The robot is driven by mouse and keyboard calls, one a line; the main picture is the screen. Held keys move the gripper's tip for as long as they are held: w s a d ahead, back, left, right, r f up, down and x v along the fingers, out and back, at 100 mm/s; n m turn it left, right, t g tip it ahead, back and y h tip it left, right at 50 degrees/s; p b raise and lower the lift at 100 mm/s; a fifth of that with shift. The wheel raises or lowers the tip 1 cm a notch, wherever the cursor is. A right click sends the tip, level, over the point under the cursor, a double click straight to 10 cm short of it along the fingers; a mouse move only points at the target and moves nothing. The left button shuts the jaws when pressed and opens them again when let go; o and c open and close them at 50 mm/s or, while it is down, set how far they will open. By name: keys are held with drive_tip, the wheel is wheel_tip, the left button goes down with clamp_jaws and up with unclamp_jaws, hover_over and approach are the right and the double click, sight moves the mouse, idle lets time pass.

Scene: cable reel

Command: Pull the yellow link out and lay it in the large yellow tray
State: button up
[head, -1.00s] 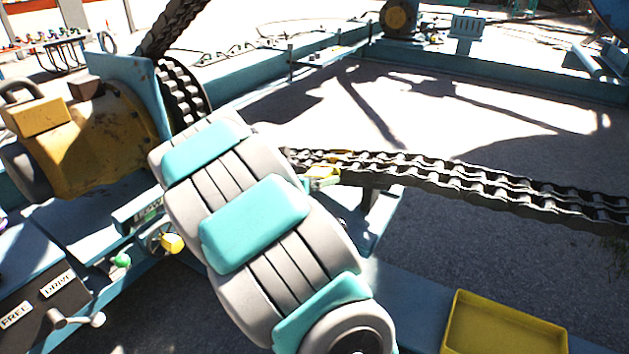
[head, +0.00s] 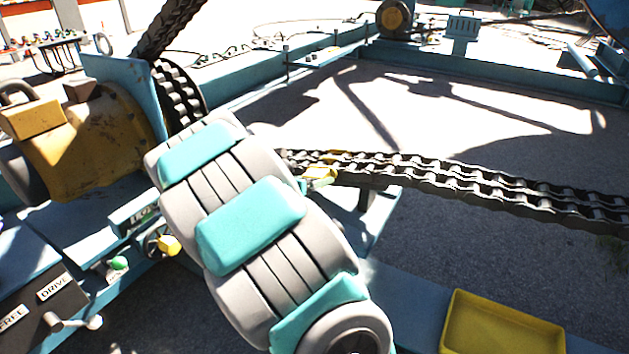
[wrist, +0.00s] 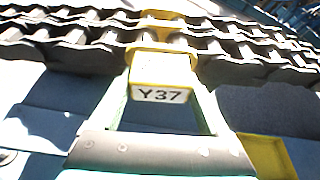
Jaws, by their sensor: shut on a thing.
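The yellow link (wrist: 165,40) lies across the double dark chain (wrist: 60,40). My gripper (wrist: 163,76) is shut on this block, with one pale finger on each side. The link still sits in line with the chain rows. In the head view, a small part of the yellow link (head: 322,172) shows beside my arm, which hides most of my gripper. The large yellow tray (head: 446,318) is at the lower right of the head view and looks empty. Its corner also shows in the wrist view (wrist: 265,155).
The chain (head: 470,185) runs right from the toothed sprocket (head: 180,95) by the yellow motor (head: 90,130). A lever (head: 75,321) stands by the FREE and DRIVE labels at lower left. A blue frame beam (head: 400,300) lies between my arm and the tray.

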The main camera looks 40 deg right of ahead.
drive_tip(key=shift+a, duration=0.15)
clamp_jaws()
drive_tip(key=s+a+p, duration=0.1)
drive_tip(key=s+a, duration=0.2)
drive_tip(key=a, duration=0.4)
drive_tip(key=s+a+p, duration=0.2)
drive_tip(key=a, duration=0.5)
drive_tip(key=shift+s+p, duration=0.3)
drive_tip(key=shift+s, duration=0.1)
idle(1.4)
drive_tip(key=shift+r, duration=0.1)
wheel_tip(320, 180, up, 9)
drive_tip(key=p, duration=0.4)
idle(0.8)
